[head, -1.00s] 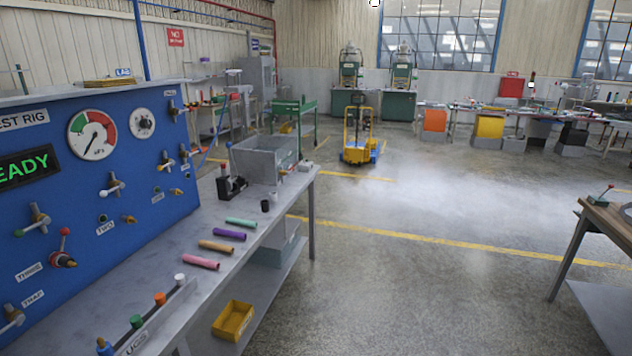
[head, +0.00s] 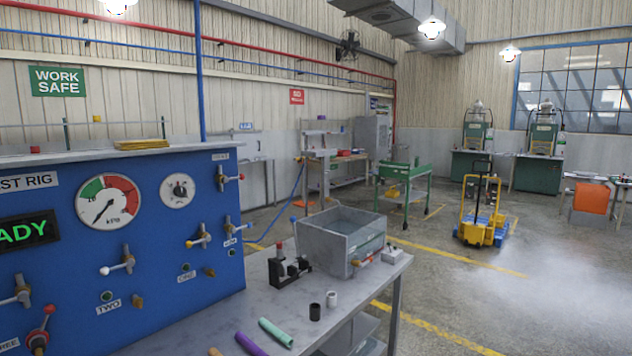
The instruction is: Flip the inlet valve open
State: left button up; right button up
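A blue test rig panel (head: 60,255) stands at the left. It carries several small valves. Another valve (head: 40,331) with a red knob is at the lower left. I cannot tell which one is the inlet valve. A gauge (head: 108,201) and a READY display (head: 28,231) are on the panel. Neither of my grippers shows.
A grey bench (head: 205,328) runs below the panel. It holds a grey tank (head: 338,240), a black fixture with a red knob (head: 287,268), small caps and coloured hose pieces (head: 275,333). Open floor (head: 470,290) lies to the right, with a yellow trolley (head: 482,215) beyond.

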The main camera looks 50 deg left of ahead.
aim_at(224, 179)
jog(key=u, duration=0.3)
jog(key=i, duration=1.25)
jog(key=u, duration=1.5)
jog(key=i, duration=0.8)
jog(key=u, duration=0.85)
jog(key=k, duration=1.3)
jog(key=u, duration=1)
jog(key=i, duration=1.3)
jog(key=z, duration=0.3)
